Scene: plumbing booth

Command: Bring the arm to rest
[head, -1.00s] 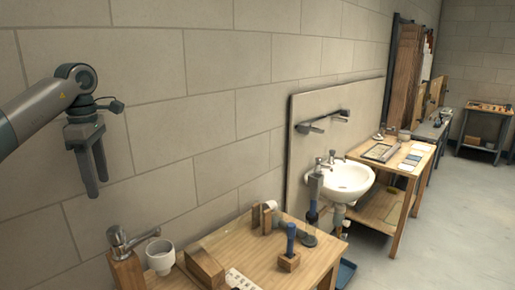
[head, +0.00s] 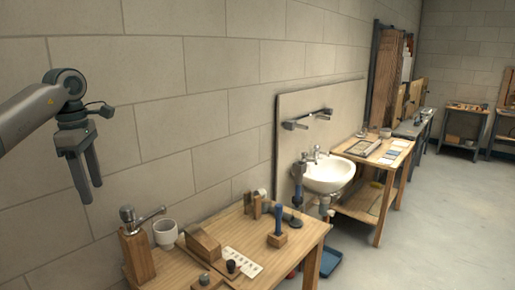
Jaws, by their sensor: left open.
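My left gripper (head: 88,178) hangs at the left of the head view with its fingers pointing down. Its two fingers are apart, with nothing between them. It is in front of the block wall, above and to the left of the wooden workbench (head: 305,237), and touches nothing. My left arm comes in from the left edge. My right gripper is not in view.
On the bench are a tap on a wooden block (head: 137,255), a white cup (head: 165,233) and a blue-handled tool in a block (head: 278,222). A white basin (head: 328,174) stands beyond, then a second wooden table (head: 397,160). Grey floor (head: 420,235) is clear at right.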

